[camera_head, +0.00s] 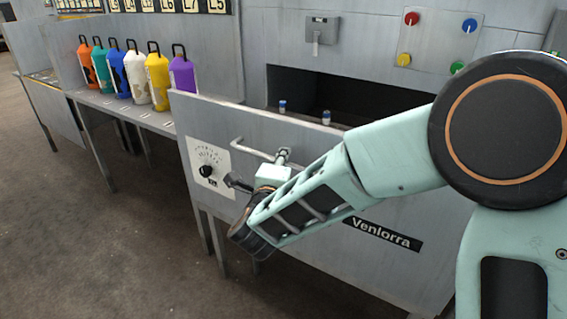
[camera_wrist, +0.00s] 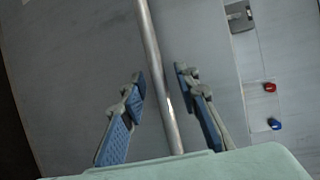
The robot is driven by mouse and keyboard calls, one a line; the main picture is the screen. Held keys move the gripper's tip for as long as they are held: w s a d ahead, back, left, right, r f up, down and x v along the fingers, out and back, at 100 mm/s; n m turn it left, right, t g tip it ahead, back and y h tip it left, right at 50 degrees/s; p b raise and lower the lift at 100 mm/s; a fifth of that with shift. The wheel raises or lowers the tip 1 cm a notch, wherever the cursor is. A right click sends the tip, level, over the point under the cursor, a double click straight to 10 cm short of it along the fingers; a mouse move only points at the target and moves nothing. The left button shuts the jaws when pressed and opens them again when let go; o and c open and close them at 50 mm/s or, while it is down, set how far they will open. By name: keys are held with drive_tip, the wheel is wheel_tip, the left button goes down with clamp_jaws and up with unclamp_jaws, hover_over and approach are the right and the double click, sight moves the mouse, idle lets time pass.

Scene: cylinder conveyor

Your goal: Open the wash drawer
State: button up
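The wash drawer has a grey front panel (camera_head: 325,205) with a dial and a "Venlorra" label. The front stands out from the cabinet, and a dark opening shows behind it. Its bar handle (camera_head: 252,149) runs along the front and is partly hidden by my gripper (camera_head: 261,168). In the wrist view the handle (camera_wrist: 158,60) passes between the two blue-padded fingers of my gripper (camera_wrist: 161,78). The fingers are apart, with a visible gap on each side of the bar. I cannot tell how deep the bar sits between them.
Two small blue-capped vials, a left one (camera_head: 282,106) and a right one (camera_head: 326,117), show behind the drawer front. Several coloured bottles (camera_head: 132,75) stand on a bench at left. A panel with coloured knobs (camera_head: 437,40) is above. The floor (camera_head: 100,240) at front left is clear.

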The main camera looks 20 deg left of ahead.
drive_tip(key=v, duration=1.1)
drive_tip(key=shift+s, duration=0.35)
drive_tip(key=shift+d+r, duration=0.1)
